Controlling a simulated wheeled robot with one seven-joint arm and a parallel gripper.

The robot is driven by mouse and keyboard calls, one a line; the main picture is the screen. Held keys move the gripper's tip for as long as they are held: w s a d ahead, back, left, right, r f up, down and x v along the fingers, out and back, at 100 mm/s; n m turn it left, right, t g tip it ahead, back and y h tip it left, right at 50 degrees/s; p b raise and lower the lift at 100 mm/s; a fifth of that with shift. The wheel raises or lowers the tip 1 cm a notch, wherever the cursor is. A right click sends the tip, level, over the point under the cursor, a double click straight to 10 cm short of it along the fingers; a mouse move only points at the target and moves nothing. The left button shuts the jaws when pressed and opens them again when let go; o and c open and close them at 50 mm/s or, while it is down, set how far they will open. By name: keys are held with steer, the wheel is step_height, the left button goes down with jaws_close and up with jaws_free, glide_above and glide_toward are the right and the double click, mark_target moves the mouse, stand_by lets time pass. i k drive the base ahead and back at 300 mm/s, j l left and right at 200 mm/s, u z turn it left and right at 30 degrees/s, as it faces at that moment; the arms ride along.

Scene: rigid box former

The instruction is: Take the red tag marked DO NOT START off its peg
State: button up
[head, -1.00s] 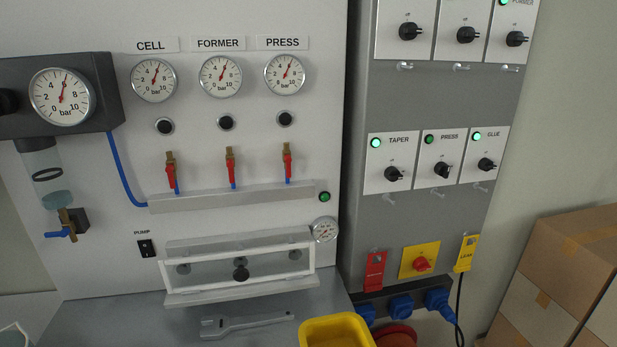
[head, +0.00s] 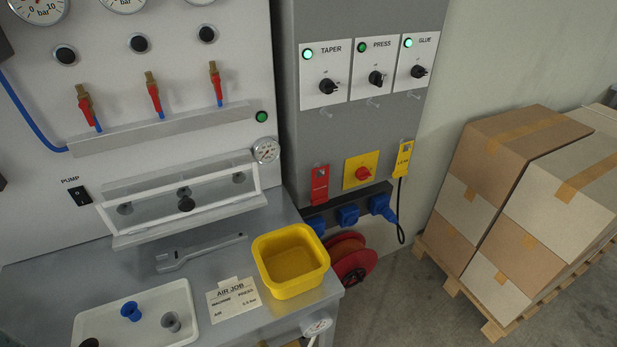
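A red tag (head: 320,184) hangs on the lower part of the grey cabinet front, to the left of the yellow plate with the red rotary switch (head: 362,173). Its lettering is too small to read. The peg that bears it is too small to make out clearly. A yellow tag (head: 403,158) hangs to the right of the switch. My gripper is not in view.
Blue sockets (head: 347,214) sit just below the red tag, with a plug and black cable at right. A yellow bin (head: 290,260) stands on the bench corner, near a red reel (head: 350,262). Stacked cartons (head: 516,180) on a pallet stand at right, with bare floor before them.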

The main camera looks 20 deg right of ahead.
mark_target(319, 188)
steer(key=z, duration=0.4)
steer(key=j+z, duration=0.15)
steer(key=z, duration=0.2)
steer(key=j+z, duration=0.1)
steer(key=z, duration=0.3)
steer(key=i+j, duration=0.1)
steer(key=j, duration=0.85)
steer(key=i+j, duration=0.1)
steer(key=j, duration=0.8)
steer(key=z, duration=0.05)
